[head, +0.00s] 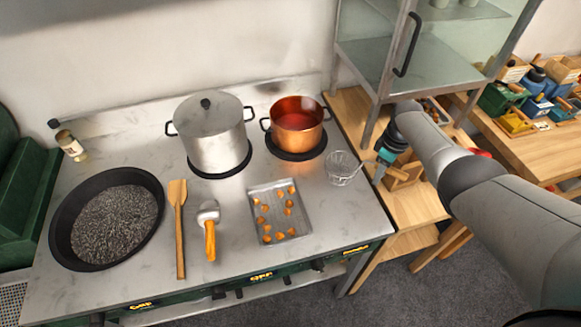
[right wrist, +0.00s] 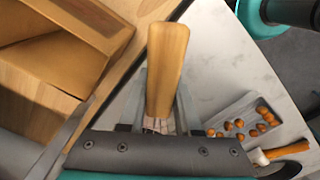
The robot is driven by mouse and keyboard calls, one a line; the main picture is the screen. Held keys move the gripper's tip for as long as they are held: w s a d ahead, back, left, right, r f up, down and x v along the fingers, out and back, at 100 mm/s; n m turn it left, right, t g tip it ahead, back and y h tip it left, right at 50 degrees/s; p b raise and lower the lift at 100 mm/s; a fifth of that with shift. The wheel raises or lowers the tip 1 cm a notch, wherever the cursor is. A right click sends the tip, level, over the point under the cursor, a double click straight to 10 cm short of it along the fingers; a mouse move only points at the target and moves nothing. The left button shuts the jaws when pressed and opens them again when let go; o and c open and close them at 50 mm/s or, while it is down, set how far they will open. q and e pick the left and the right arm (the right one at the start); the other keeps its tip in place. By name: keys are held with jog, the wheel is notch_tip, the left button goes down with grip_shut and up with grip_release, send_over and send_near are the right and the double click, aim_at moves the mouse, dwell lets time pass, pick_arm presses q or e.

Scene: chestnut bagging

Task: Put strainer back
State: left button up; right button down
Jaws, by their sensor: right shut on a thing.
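The strainer has a round wire-mesh basket (head: 342,168), which shows over the right end of the steel stove top, right of the tray. I cannot tell whether the basket touches the surface. My right gripper (head: 384,157) is shut on the strainer's handle, near the stove's right edge. In the right wrist view the pale wooden handle (right wrist: 167,65) sticks up from between the fingers, and the basket is hidden there. My left gripper is not in view.
A copper pot (head: 297,128) and a lidded steel pot (head: 212,135) stand at the back. A tray (head: 257,228) of chestnuts, a wooden spatula (head: 179,220), an orange-handled tool (head: 210,238) and a black pan (head: 60,235) lie in front. A glass cabinet (head: 433,68) and an open wooden box (right wrist: 70,40) flank the right.

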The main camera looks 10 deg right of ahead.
jog(key=shift+f, duration=0.3)
jog(key=c, duration=0.5)
grip_release()
notch_tip(320, 180, up, 6)
jog(key=p, duration=0.2)
jog(key=shift+f+p, duration=0.15)
jog(key=shift+p, duration=0.15)
jog(key=r, duration=0.4)
jog(key=r+p, duration=0.1)
jog(key=r, duration=0.4)
jog(key=shift+s+d+r, duration=0.1)
jog(key=shift+s+r, duration=0.1)
jog(key=shift+r, duration=0.1)
